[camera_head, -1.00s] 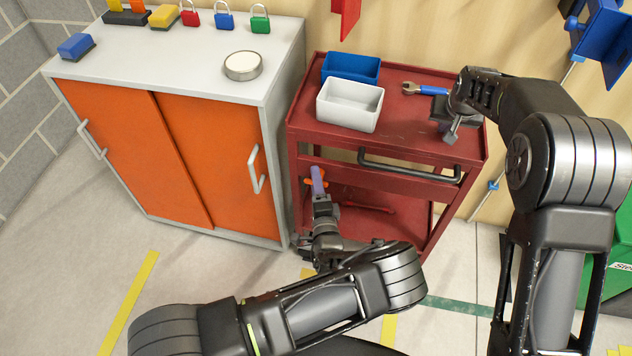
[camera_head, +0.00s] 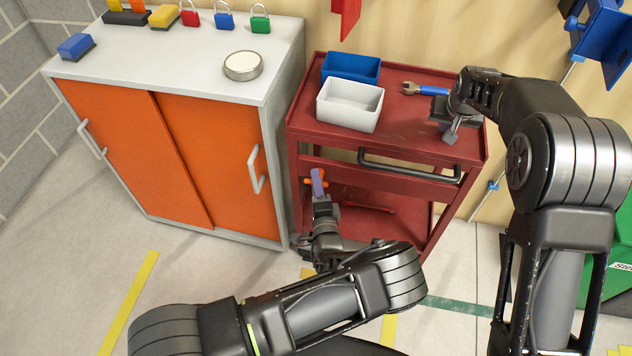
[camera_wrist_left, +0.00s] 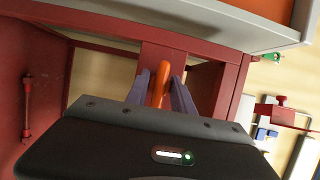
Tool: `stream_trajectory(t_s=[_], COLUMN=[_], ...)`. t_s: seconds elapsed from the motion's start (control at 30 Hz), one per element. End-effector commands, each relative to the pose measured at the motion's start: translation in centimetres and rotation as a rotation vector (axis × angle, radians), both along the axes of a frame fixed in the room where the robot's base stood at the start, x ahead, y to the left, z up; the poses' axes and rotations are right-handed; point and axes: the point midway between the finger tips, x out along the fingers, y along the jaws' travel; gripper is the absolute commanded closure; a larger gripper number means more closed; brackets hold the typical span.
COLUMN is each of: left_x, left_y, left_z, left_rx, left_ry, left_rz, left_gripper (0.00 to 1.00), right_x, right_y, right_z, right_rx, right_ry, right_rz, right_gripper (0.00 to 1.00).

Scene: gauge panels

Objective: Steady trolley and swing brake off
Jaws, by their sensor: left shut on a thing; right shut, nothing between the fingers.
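The red trolley (camera_head: 300,140) stands beside the cabinet, with a black handle (camera_head: 410,168) along its front. My left gripper (camera_head: 318,182) is low at the trolley's front left post. Its purple fingers are shut on the orange brake lever (camera_wrist_left: 160,84), and orange shows on both sides of them in the head view. In the left wrist view the lever lies between the two fingers (camera_wrist_left: 160,98). My right gripper (camera_head: 450,134) is shut and empty over the right part of the trolley top. I cannot tell whether it touches the top.
A white bin (camera_head: 350,104), a blue bin (camera_head: 350,68) and a blue-handled wrench (camera_head: 428,90) are on the trolley top. The grey cabinet (camera_head: 180,70) with orange doors stands close on the left. A red bar (camera_head: 368,208) shows at the lower shelf.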

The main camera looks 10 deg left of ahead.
Motion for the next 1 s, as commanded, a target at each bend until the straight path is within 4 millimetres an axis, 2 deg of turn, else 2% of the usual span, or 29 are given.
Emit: stream_trajectory(t_s=[0.03,0.47,0.67,1.0], left_x=[0.02,0.05,0.05,0.04], left_y=[0.01,0.05,0.10,0.16], left_z=[0.07,0.17,0.15,0.17], left_rx=[0.000,-0.093,-0.219,-0.528], left_ry=[-0.003,-0.004,-0.003,-0.004], left_rz=[0.000,0.001,0.003,0.003], left_gripper=[1.00,1.00,1.00,1.00], right_x=[-0.26,-0.27,-0.27,-0.28], right_y=[-0.06,-0.06,-0.06,-0.06], right_z=[-0.44,-0.47,-0.47,-0.48], right_rx=[-0.002,-0.002,-0.002,-0.002], right_ry=[0.010,0.011,0.011,0.011], right_rz=[-0.001,-0.001,-0.001,-0.001], right_gripper=[1.00,1.00,1.00,1.00])
